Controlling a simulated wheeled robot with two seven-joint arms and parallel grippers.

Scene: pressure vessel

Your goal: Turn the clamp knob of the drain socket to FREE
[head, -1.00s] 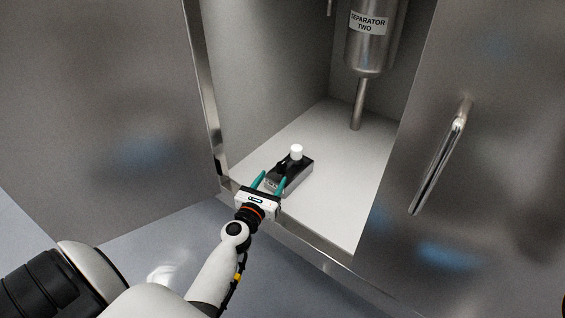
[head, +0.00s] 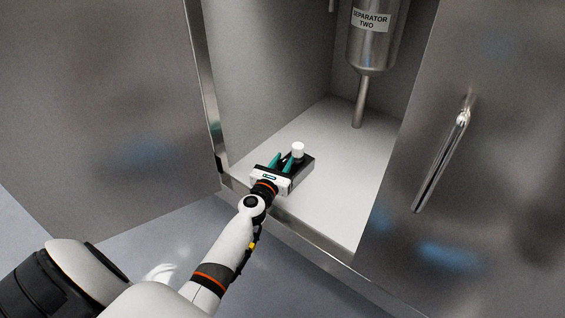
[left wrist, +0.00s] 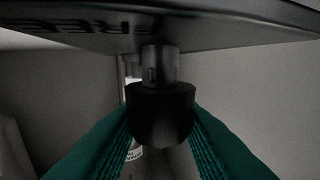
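The drain socket is a small dark box (head: 304,164) with a white cylinder (head: 298,148) on top, on the cabinet floor. My left gripper (head: 281,161) is at its near side. In the left wrist view the black clamp knob (left wrist: 161,115) sits on a short metal stem below a dark plate (left wrist: 220,28) with the lettering FREE, which appears inverted. The green fingers (left wrist: 161,130) stand on either side of the knob, against its sides, with their tips partly hidden. In the head view my gripper hides the knob. My right gripper is not in view.
The cabinet's front sill (head: 320,258) and side walls bound the opening. A door with a handle (head: 442,165) stands at right. Floor right of the socket is clear.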

